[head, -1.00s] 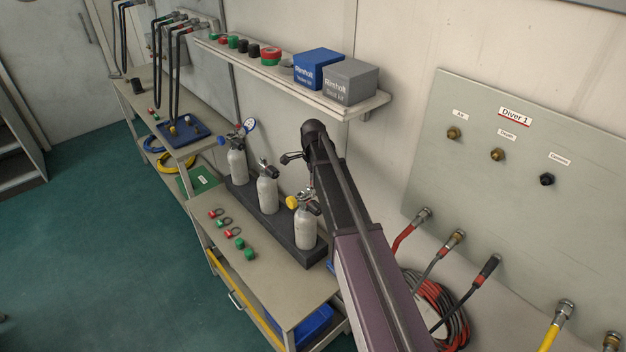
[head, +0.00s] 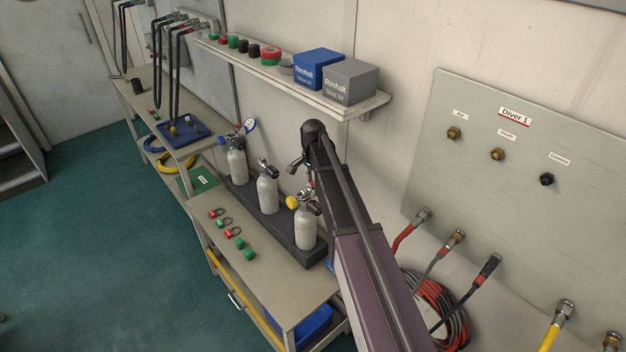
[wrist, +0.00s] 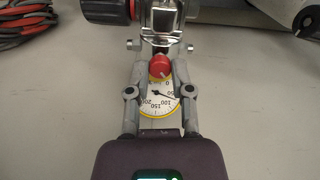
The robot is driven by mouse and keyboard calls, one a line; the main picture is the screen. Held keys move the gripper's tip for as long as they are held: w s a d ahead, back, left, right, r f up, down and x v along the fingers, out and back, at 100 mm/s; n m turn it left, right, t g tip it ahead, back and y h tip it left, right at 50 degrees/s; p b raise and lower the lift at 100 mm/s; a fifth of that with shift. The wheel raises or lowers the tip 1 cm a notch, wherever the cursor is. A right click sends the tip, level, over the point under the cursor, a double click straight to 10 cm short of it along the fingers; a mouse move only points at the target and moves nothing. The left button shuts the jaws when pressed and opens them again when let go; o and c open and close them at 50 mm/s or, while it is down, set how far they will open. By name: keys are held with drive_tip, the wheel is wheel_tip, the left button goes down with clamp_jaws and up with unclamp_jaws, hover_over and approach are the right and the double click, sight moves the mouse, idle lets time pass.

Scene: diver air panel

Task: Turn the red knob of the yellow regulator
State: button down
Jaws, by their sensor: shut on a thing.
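The yellow regulator (head: 292,202) sits on top of the rightmost of three grey cylinders in the head view. In the wrist view its white dial with a yellow rim (wrist: 158,104) faces me. The red knob (wrist: 159,66) stands just beyond the dial, between my fingertips. My gripper (wrist: 159,69) is shut on the red knob, one finger on each side. In the head view my arm comes from the lower right and hides part of the regulator; the red knob cannot be made out there.
The cylinders stand in a dark rack (head: 285,229) on a bench. Red and green fittings (head: 232,233) lie on the bench to the left. A wall shelf (head: 300,84) with boxes is above. A hose panel (head: 520,170) is at right.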

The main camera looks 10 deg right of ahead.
drive_tip(key=n, duration=1.1)
drive_tip(key=shift+n, duration=1.7)
drive_tip(key=c, duration=0.5)
unclamp_jaws()
drive_tip(key=shift+m, duration=0.4)
